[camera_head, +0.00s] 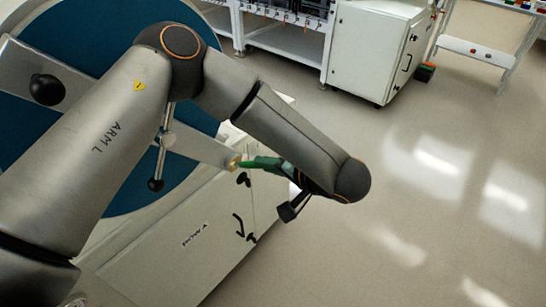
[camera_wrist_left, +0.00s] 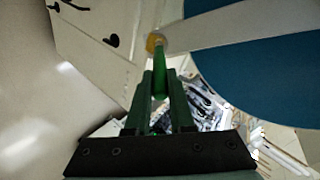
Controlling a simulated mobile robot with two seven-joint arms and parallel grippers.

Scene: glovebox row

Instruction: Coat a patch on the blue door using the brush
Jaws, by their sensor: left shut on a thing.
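The blue door (camera_head: 105,45) is a large round disc at the left in the head view, partly hidden by my left arm. It fills the right side of the left wrist view (camera_wrist_left: 250,80). A pale bar crosses it and reaches past its rim. My left gripper (camera_head: 262,163) is shut on the brush's green handle (camera_wrist_left: 160,82), just right of the door. The brush's yellowish tip (camera_wrist_left: 155,42) lies at the bar's end in both views; I cannot tell whether they touch. My right gripper is not in view.
A pale cabinet side (camera_head: 165,240) with black marks or fittings lies below the door. A black knob (camera_head: 47,89) stands out from the bar. A white cabinet (camera_head: 372,50) and a bench are at the back. The floor at right is clear.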

